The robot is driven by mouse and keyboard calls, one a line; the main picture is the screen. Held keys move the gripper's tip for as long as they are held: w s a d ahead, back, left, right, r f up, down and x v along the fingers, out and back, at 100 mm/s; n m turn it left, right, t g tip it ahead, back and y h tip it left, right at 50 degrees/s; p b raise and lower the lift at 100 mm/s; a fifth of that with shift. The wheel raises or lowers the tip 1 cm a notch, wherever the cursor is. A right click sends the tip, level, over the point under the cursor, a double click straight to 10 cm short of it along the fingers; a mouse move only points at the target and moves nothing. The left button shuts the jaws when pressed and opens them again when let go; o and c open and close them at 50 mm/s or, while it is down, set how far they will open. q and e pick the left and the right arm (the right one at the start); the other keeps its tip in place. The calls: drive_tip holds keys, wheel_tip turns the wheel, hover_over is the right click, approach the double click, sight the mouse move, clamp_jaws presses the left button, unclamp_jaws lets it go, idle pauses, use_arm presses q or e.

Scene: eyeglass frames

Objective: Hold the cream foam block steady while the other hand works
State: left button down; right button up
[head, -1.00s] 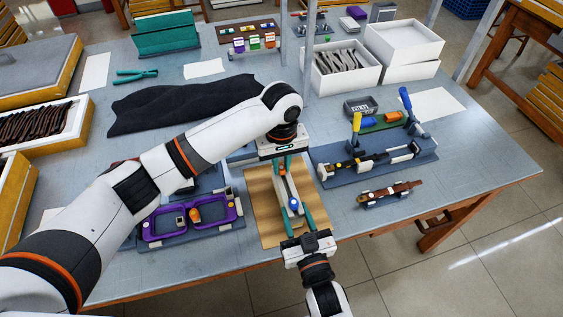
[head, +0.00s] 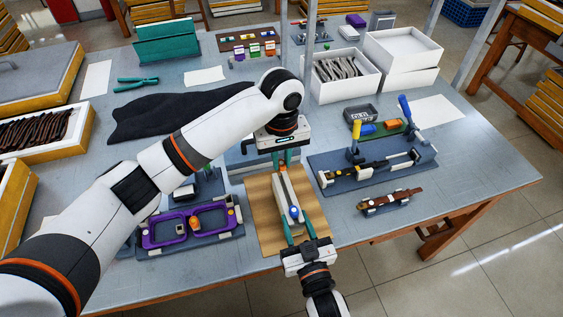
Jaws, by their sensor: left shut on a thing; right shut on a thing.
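The cream foam block (head: 287,190) is a long pale bar over a brown mat (head: 262,236), running away from me in the head view. A blue round knob (head: 294,211) shows at its near end. My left gripper (head: 284,163) comes down at the block's far end and is shut on it; its fingertips are partly hidden. My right gripper (head: 301,222) reaches in from the near side, its teal fingers along the block's two sides. It appears shut on the near end, but the exact contact is unclear.
Purple eyeglass frames (head: 190,222) lie on a fixture left of the mat. A blue-grey clamp fixture (head: 370,168) and a small brown part on a stand (head: 390,201) are to the right. A black cloth (head: 165,112) lies behind my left arm. Bare table shows at the right.

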sight(282, 162)
use_arm(q)
drive_tip(key=shift+r, duration=0.25)
drive_tip(key=shift+r, duration=2.85)
use_arm(e)
drive_tip(key=o, duration=1.1)
drive_tip(key=shift+s, duration=0.1)
